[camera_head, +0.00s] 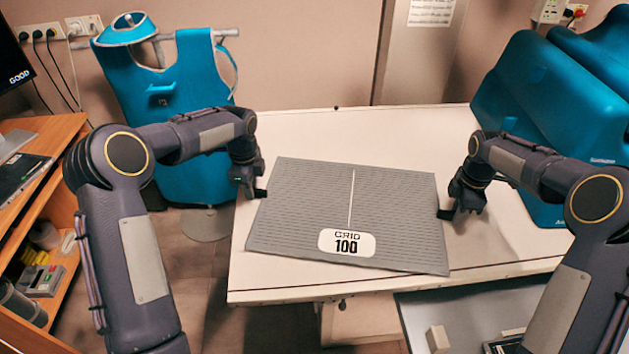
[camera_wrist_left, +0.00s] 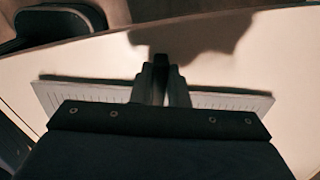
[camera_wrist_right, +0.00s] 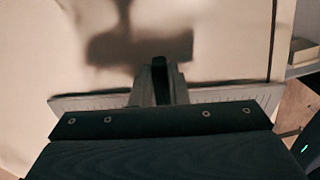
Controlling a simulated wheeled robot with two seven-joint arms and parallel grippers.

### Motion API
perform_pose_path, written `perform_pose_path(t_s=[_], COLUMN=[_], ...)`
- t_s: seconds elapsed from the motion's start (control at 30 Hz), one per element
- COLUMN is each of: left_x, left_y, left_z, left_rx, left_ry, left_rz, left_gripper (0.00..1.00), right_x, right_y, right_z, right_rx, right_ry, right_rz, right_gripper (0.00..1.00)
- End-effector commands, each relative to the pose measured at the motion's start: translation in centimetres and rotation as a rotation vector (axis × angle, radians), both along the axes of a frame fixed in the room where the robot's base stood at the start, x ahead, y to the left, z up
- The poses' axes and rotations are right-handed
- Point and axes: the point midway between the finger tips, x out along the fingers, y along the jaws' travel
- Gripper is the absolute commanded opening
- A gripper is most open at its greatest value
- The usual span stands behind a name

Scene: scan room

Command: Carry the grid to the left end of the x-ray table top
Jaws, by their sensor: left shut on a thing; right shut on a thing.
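The grid (camera_head: 300,215) is a flat grey ribbed plate with a white centre line and a "GRID 100" label. It lies over the left part of the white x-ray table top (camera_head: 300,135), near its left end, slightly turned. My left gripper (camera_head: 261,193) is shut on its left edge, and my right gripper (camera_head: 441,213) is shut on its right edge. The grid's edge also shows in the left wrist view (camera_wrist_left: 85,90) and in the right wrist view (camera_wrist_right: 95,102). Shadows lie on the top there; I cannot tell whether the grid touches it.
A blue apron (camera_head: 170,110) hangs on a stand beyond the table's left end. A wooden desk (camera_head: 50,150) stands at the far left. Blue padded equipment (camera_head: 545,100) is at the table's right. The table top behind the grid is clear.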

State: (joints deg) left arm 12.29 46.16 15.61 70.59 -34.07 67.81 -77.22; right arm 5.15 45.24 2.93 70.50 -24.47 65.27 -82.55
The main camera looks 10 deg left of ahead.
Motion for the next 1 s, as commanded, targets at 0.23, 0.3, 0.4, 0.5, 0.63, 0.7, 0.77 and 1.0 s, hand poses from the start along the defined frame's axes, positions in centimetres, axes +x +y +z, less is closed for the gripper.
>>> perform_pose_path(t_s=[0.23, 0.3, 0.4, 0.5, 0.63, 0.7, 0.77, 1.0], left_x=[0.0, 0.0, 0.0, 0.0, 0.0, 0.1, 0.1, 0.1], left_y=[0.1, 0.1, 0.0, 0.0, 0.0, 0.0, 0.0, 0.0], left_z=[-0.8, -0.8, -0.8, -0.8, -0.4, 0.3, 1.2, 6.3], left_rx=[0.001, 0.001, 0.001, 0.0, 0.0, 0.001, 0.0, 0.0], left_ry=[0.0, 0.0, 0.0, 0.0, -0.002, -0.002, -0.003, -0.004], left_rz=[0.001, 0.001, 0.0, 0.0, 0.0, 0.0, 0.0, 0.001], left_gripper=[0.29, 0.36, 0.36, 0.36, 0.36, 0.36, 0.36, 0.36], right_x=[0.0, 0.0, 0.0, 0.0, 0.0, 0.0, 0.0, 0.0], right_y=[-0.1, -0.1, 0.0, 0.0, 0.0, 0.0, 0.0, 0.0], right_z=[-0.8, -0.8, -0.8, -0.8, -0.8, -0.8, -0.8, -0.8], right_rx=[-0.001, -0.001, -0.001, 0.0, 0.0, 0.0, 0.0, 0.0], right_ry=[0.0, 0.0, 0.0, 0.0, 0.0, 0.0, 0.0, 0.0], right_rz=[-0.001, -0.001, 0.0, 0.0, 0.0, 0.0, 0.0, 0.0], right_gripper=[0.29, 0.36, 0.36, 0.36, 0.36, 0.36, 0.36, 0.36])
